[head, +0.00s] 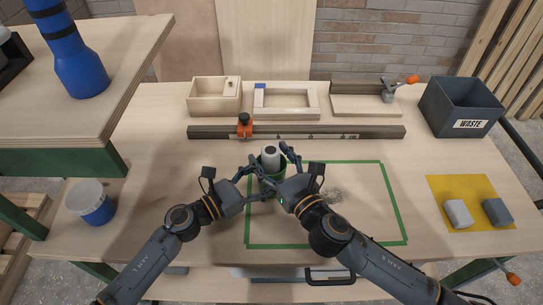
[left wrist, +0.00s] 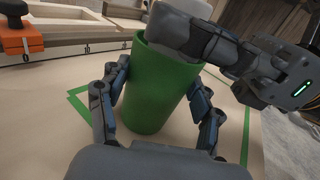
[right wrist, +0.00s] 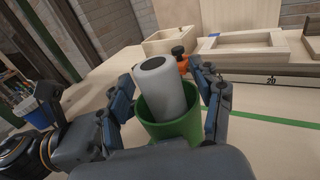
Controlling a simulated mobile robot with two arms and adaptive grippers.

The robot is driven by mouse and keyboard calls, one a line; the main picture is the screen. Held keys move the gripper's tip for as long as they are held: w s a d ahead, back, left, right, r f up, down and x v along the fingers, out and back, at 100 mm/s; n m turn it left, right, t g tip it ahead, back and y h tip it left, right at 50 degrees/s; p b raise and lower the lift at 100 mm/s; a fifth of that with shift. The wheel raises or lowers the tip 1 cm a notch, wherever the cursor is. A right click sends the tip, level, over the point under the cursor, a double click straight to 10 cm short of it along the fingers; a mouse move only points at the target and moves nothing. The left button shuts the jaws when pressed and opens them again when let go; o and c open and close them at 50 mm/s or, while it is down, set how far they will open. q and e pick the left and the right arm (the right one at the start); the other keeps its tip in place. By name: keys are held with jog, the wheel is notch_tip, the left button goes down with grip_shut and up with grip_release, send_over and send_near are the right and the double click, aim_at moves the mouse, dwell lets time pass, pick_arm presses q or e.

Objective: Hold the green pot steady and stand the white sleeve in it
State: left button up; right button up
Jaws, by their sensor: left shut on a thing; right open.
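The green pot (head: 266,175) stands at the back left of the green tape rectangle. The white sleeve (head: 270,157) has its lower end inside the pot and rises above the rim. In the right wrist view the sleeve (right wrist: 165,90) leans a little within the pot (right wrist: 168,128); its bottom is hidden. My left gripper (head: 256,180) is shut around the pot's sides, one finger on each side in the left wrist view (left wrist: 158,85). My right gripper (right wrist: 170,90) is open, its fingers apart on either side of the sleeve above the rim.
A metal rail with an orange clamp (head: 244,126) lies behind the pot, with wooden trays (head: 214,95) beyond. A waste bin (head: 460,106) and a yellow mat (head: 455,190) are at right. A blue-and-white tub (head: 90,203) is at left. The taped area is mostly clear.

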jog(key=v, duration=1.2)
pick_arm(q)
jog(key=o, duration=1.2)
jog(key=shift+a, duration=0.1)
jog(key=v, duration=1.2)
jog(key=shift+f, duration=0.1)
